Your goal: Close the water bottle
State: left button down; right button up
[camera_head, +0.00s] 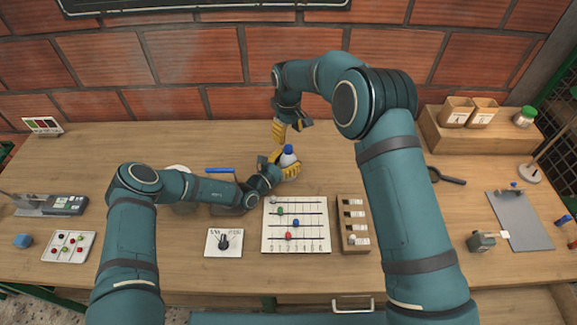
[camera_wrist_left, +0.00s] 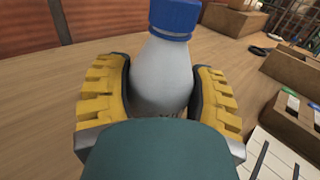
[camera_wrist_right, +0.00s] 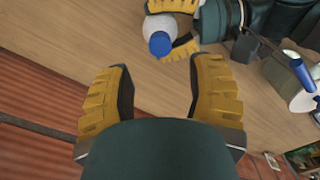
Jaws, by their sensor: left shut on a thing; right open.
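The water bottle (camera_head: 288,160) is white-grey with a blue cap (camera_head: 288,149) and stands near the middle of the table. My left gripper (camera_head: 283,170) is shut around its body, as the left wrist view also shows with the bottle (camera_wrist_left: 160,80) between both yellow fingers. The cap (camera_wrist_left: 175,18) sits on the bottle's top; how tightly cannot be told. My right gripper (camera_head: 290,130) is open and empty, behind and above the bottle. In the right wrist view the cap (camera_wrist_right: 160,44) faces the camera, beyond the open fingers (camera_wrist_right: 162,68) and apart from them.
A bead board (camera_head: 296,226) and a brown slotted rack (camera_head: 353,223) lie in front of the bottle. A dial box (camera_head: 224,243) is at front left. A brick wall (camera_head: 195,55) rises behind. Bare table lies left and right of my right gripper.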

aim_at(288, 147)
notch_tip(288, 147, down, 7)
jog(key=shift+r, duration=0.1)
dwell(0.4)
grip_shut()
grip_release()
jog(key=shift+r, duration=0.1)
notch_tip(288, 147, up, 12)
dwell(0.7)
